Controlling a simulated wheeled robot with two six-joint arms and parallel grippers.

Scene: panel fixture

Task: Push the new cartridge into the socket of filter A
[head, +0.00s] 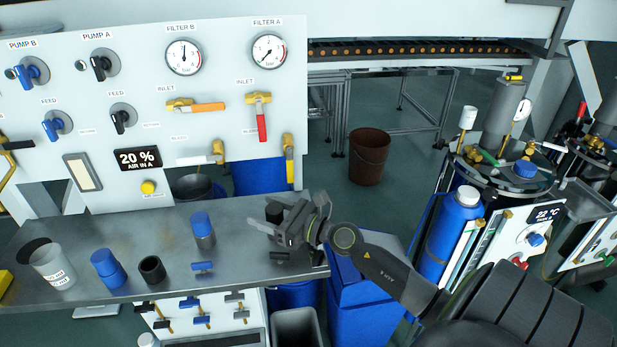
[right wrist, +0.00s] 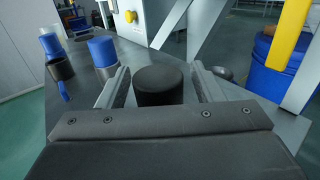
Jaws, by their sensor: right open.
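My right gripper (head: 268,223) is open over the right end of the metal shelf (head: 130,218). A dark, round-topped cylinder (head: 273,209) stands at its jaws. In the right wrist view this cylinder (right wrist: 160,86) is between the two spread fingers, which do not appear closed on it. A blue-topped grey cylinder (head: 203,231) stands on the shelf left of the gripper. A blue cylinder (head: 108,268) and a dark open cup (head: 151,270) stand farther left. I cannot tell which piece is the new cartridge, and filter A's socket cannot be made out. My left gripper is out of view.
The panel has a FILTER A gauge (head: 269,52) and an inlet valve with a red handle (head: 262,121). A pale cup (head: 51,264) stands at the shelf's left. Several small valves (head: 190,303) are below the shelf edge. A blue bin (head: 361,287) stands under my right arm.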

